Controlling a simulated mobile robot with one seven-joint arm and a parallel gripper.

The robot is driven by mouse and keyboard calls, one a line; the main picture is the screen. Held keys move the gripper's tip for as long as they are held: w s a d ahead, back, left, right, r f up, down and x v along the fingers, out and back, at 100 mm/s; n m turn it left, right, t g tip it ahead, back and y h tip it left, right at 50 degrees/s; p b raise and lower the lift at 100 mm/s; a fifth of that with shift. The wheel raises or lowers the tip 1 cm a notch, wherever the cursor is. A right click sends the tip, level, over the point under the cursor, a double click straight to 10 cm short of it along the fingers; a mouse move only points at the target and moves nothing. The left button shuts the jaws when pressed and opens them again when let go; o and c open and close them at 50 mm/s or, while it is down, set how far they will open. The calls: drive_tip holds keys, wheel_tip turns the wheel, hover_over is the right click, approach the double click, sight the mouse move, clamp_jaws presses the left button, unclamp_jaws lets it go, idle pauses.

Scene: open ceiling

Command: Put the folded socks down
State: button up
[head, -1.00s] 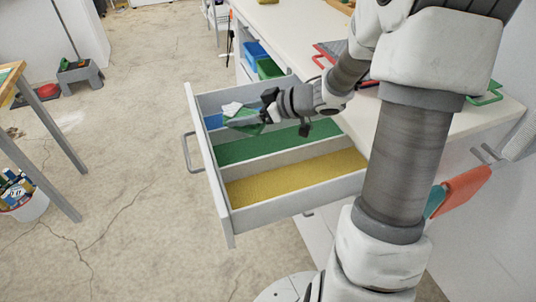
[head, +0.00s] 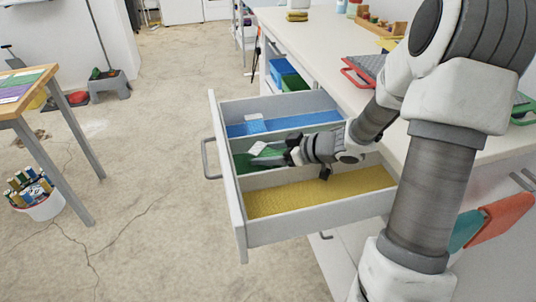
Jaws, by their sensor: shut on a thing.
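My gripper (head: 276,156) reaches in from the right, low over the middle compartment of the open drawer, shut on the folded socks (head: 258,148). The socks show as a small white patch with green beside it; the fingers hide part of them. The white drawer (head: 238,222) has three compartments: a blue-lined one (head: 300,121) at the back, a green-lined one (head: 244,164) in the middle and a yellow-lined one (head: 320,192) in front. I cannot tell whether the socks touch the green lining.
Low dividers (head: 275,179) separate the compartments. The white counter (head: 330,42) runs along the right, with a red-handled grey tray (head: 366,68) on it. Blue (head: 282,70) and green (head: 294,83) bins stand behind the drawer.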

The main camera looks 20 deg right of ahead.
drive_tip(key=shift+f, duration=0.1)
drive_tip(key=o, duration=1.3)
drive_tip(key=shift+s+r, duration=0.1)
drive_tip(key=shift+r, duration=0.15)
drive_tip(key=p+v, duration=0.5)
drive_tip(key=v, duration=0.6)
drive_tip(key=shift+s+d, duration=0.25)
drive_tip(key=shift+d, duration=0.1)
drive_tip(key=shift+r, duration=0.1)
